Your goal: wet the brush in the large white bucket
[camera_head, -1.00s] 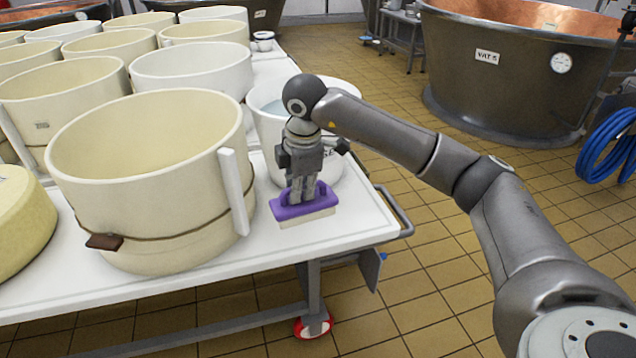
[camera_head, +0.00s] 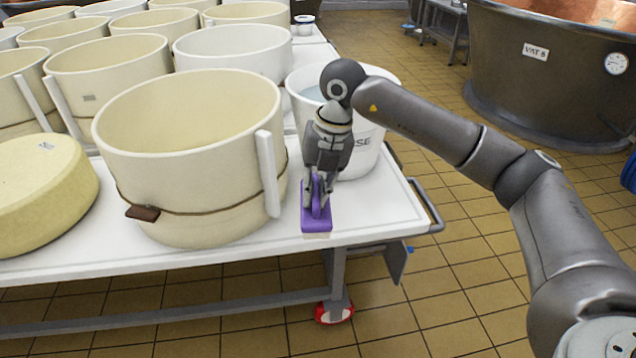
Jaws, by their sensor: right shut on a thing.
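The brush (camera_head: 316,222) has a purple body and pale bristles. My right gripper (camera_head: 320,200) is shut on it and points down, with the brush at or just above the white table top near its front edge. I cannot tell whether the bristles touch the table. The large white bucket (camera_head: 368,150) stands right behind the gripper, with dark lettering partly hidden by my arm. Bluish water (camera_head: 312,93) shows inside its left part; my wrist hides some of the opening. My left gripper is not in view.
A big cream hoop mould (camera_head: 190,190) stands just left of the brush on the white table (camera_head: 385,215). A cheese wheel (camera_head: 40,195) lies further left, with several moulds behind. A table handle (camera_head: 430,205) sticks out at right. A copper vat (camera_head: 550,80) stands beyond open tiled floor.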

